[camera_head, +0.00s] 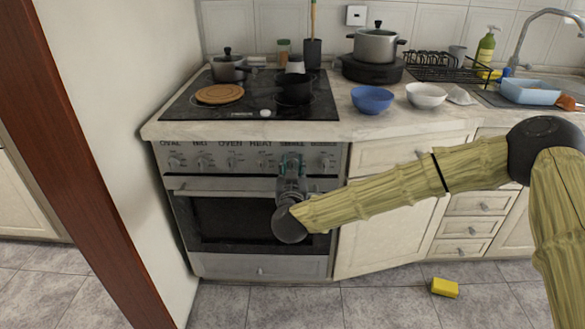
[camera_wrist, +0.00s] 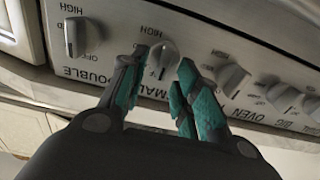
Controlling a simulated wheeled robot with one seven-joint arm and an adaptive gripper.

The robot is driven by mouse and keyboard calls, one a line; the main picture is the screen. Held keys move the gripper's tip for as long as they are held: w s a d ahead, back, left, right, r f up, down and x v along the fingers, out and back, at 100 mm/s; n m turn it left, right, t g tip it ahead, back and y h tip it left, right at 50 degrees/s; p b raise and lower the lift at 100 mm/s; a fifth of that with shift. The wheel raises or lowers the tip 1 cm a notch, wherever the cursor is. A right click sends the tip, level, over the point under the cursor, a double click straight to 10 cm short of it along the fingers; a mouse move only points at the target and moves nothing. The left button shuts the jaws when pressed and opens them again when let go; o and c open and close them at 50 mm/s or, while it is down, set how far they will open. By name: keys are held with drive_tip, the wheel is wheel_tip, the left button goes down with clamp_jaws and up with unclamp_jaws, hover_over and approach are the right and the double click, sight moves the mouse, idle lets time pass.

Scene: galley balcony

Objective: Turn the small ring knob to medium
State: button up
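The small ring knob (camera_wrist: 162,56) is a pale round knob on the stove's front panel, with "HIGH" printed above it and "SMALL" partly covered below. Its exact pointer setting is hard to read. My gripper (camera_wrist: 165,65), with green-padded dark fingers, is open at this knob, one fingertip on each side. Gaps show beside the knob, and I cannot tell if either finger touches it. In the head view my gripper (camera_head: 292,164) is at the panel, right of centre, and hides the small knob there.
The double knob (camera_wrist: 80,37) is close on one side, and another knob (camera_wrist: 230,76) on the other. Above the panel, the cooktop (camera_head: 210,105) holds pots and a wooden board (camera_head: 219,94). The oven door (camera_head: 225,222) is closed below. A yellow sponge (camera_head: 445,288) lies on the floor.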

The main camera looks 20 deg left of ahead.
drive_tip(key=shift+c, duration=0.3)
clamp_jaws()
drive_tip(key=shift+r+m, duration=0.1)
drive_tip(key=shift+m, duration=0.3)
drive_tip(key=shift+w+d+m+p, duration=0.1)
drive_tip(key=shift+m+p, duration=0.5)
drive_tip(key=m, duration=0.4)
drive_tip(key=shift+d+f+p, duration=0.2)
drive_tip(key=shift+d+p, duration=0.05)
drive_tip(key=shift+p, duration=0.05)
drive_tip(key=m, duration=0.6)
drive_tip(key=shift+w+d+f, duration=0.15)
drive_tip(key=shift+d+f, duration=0.1)
drive_tip(key=shift+f, duration=0.05)
drive_tip(key=m, duration=0.2)
drive_tip(key=m+b, duration=0.1)
drive_tip(key=m, duration=0.2)
drive_tip(key=shift+d+f+m, duration=0.1)
drive_tip(key=shift+f+m, duration=0.2)
